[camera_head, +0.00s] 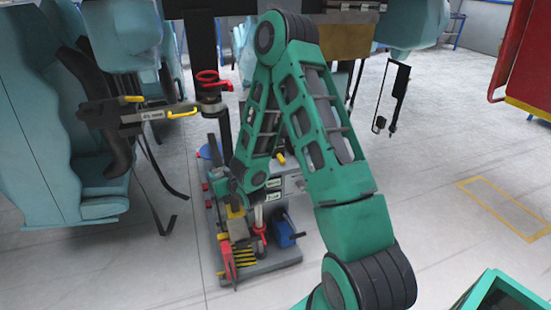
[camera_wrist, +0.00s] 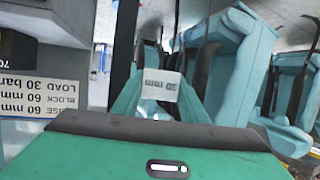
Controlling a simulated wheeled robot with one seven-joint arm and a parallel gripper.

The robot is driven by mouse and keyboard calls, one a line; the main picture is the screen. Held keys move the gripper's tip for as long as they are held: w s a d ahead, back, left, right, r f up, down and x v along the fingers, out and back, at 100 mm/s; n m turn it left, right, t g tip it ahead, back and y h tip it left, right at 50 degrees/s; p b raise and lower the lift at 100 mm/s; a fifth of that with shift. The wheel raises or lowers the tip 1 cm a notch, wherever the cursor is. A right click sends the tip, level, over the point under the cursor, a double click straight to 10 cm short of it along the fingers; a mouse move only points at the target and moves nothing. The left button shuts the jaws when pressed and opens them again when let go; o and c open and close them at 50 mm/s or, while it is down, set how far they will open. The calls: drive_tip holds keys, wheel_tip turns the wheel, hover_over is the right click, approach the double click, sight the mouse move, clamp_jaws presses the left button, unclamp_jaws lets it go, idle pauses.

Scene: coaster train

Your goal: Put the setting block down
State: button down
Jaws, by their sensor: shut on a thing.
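In the wrist view, the setting block (camera_wrist: 161,84) is a small pale grey block with dark marks on its face. My gripper (camera_wrist: 158,96) is shut on it, with one green finger on each side. The block looks clear of the surfaces around it, but what lies under it is hidden. In the head view, my gripper (camera_head: 238,205) is low over the left part of a grey bench unit (camera_head: 273,262). My wrist hides most of the fingers there, and I cannot clearly tell the block.
The bench unit carries a blue part (camera_head: 283,231), a red lever (camera_head: 229,262) and yellow pieces. A label plate (camera_wrist: 50,100) shows close on the left in the wrist view. Pale blue train seats (camera_head: 45,130) stand at left. Open floor lies to the right.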

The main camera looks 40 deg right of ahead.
drive_tip(key=w+d+r+m+h, duration=0.2)
drive_tip(key=d+r+m+h, duration=0.15)
drive_tip(key=d+r, duration=0.4)
drive_tip(key=d+f, duration=0.2)
drive_tip(key=d, duration=0.1)
drive_tip(key=d+f, duration=0.2)
drive_tip(key=d, duration=0.2)
drive_tip(key=d+f, duration=0.2)
drive_tip(key=d, duration=0.1)
drive_tip(key=shift+w+d+f, duration=0.2)
drive_tip(key=shift+w+d, duration=0.15)
drive_tip(key=shift+w+d+f, duration=0.1)
drive_tip(key=shift+d+f, duration=0.25)
drive_tip(key=shift+d, duration=0.2)
drive_tip(key=shift+f, duration=2)
drive_tip(key=c, duration=1.1)
unclamp_jaws()
drive_tip(key=shift+f, duration=0.1)
